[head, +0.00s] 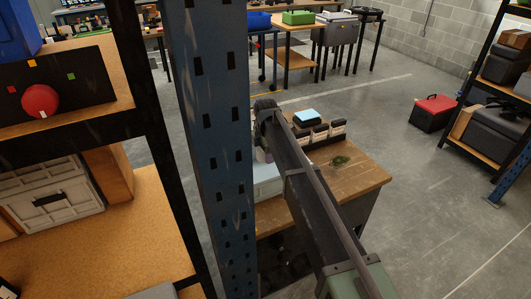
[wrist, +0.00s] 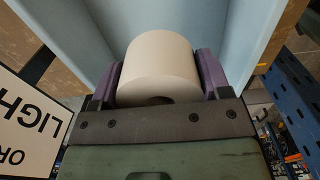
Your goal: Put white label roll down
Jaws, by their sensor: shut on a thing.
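The white label roll (wrist: 158,65) is held between the two purple-padded fingers of my gripper (wrist: 160,78) in the wrist view. One finger presses on each side of it, and the dark hole of its core shows at the lower edge. Behind and beyond the roll are pale blue walls of a box or tray (wrist: 70,25); I cannot tell whether the roll touches them. In the head view my gripper and the roll are hidden behind my arm and a blue post. A pale blue box (head: 267,182) shows partly there, on a wooden bench (head: 355,178).
The perforated blue post (head: 207,130) stands close in front. The bench carries several small bins (head: 320,134) and a green coil-like item (head: 341,160). A sign (wrist: 28,125) is at left in the wrist view. A red-lidded box (head: 433,112) sits on open floor.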

